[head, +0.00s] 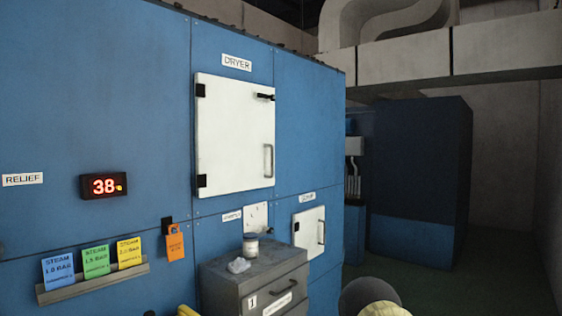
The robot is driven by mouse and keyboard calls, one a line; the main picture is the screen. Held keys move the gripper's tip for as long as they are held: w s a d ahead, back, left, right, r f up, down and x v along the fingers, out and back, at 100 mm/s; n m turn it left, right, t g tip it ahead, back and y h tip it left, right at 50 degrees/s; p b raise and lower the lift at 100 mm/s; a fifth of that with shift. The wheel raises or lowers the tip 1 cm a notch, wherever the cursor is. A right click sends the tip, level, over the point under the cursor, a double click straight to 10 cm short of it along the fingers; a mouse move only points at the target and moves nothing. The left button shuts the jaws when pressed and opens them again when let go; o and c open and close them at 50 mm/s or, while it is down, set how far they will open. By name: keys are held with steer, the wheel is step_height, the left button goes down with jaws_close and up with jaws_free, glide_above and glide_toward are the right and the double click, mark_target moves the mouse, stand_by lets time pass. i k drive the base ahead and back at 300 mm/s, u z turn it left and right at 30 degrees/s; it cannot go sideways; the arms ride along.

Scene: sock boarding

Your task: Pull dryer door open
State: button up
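The dryer door (232,140) is a white square panel in the blue wall, under a sign reading DRYER (237,63). It looks closed against the wall. Two dark hinges show on its left edge. A black latch lever (265,97) sits at its upper right and points right. A grey upright bar handle (268,160) is at its lower right. My gripper cannot be made out; only rounded dark and pale yellow parts, which may be my arm, show at the bottom edge, well below the door.
A grey drawer cabinet (254,285) stands below the door, with a jar (251,245) and a crumpled pale item (238,265) on top. A smaller white door (309,232) is at right. Colored cards sit in a rack (95,281) at left. The floor (470,280) at right is open.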

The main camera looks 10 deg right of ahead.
mark_target(234, 140)
steer(key=z, duration=1.55)
steer(key=i, duration=1.2)
steer(key=u, duration=0.65)
